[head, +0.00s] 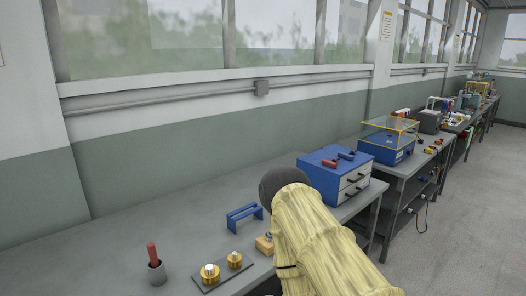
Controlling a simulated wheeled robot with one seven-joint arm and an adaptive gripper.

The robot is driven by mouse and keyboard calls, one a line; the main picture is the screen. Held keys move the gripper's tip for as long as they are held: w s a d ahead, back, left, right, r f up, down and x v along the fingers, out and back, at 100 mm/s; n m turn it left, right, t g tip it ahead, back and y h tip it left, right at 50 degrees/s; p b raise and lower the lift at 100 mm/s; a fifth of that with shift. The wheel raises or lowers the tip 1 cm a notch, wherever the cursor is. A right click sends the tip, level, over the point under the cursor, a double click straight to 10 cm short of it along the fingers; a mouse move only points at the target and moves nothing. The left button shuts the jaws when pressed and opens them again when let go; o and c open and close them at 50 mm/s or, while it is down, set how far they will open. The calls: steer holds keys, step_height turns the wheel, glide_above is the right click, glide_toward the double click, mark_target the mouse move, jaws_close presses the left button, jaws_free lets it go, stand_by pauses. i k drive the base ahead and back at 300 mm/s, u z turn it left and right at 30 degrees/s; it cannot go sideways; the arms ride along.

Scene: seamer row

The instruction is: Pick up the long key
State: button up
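I cannot make out a long key for certain in the head view. A red-handled item (152,252) stands upright in a dark cup (157,273) at the front left of the near bench; its lower part is hidden in the cup. My arm, in a pale yellow sleeve, crosses the lower middle and covers part of the bench. My gripper does not show, so its opening and anything in it are hidden.
A dark plate (222,271) with two brass pieces lies right of the cup. Behind it are a blue stand (244,216) and a small wooden block (264,245). The bench's back left is clear.

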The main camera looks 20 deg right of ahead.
mark_target(343, 156)
steer(key=z, duration=1.65)
steer(key=k, duration=0.5)
steer(key=z, duration=0.9)
steer(key=i, duration=0.6)
steer(key=u, duration=0.55)
steer(key=i, duration=1.05)
steer(key=u, duration=0.85)
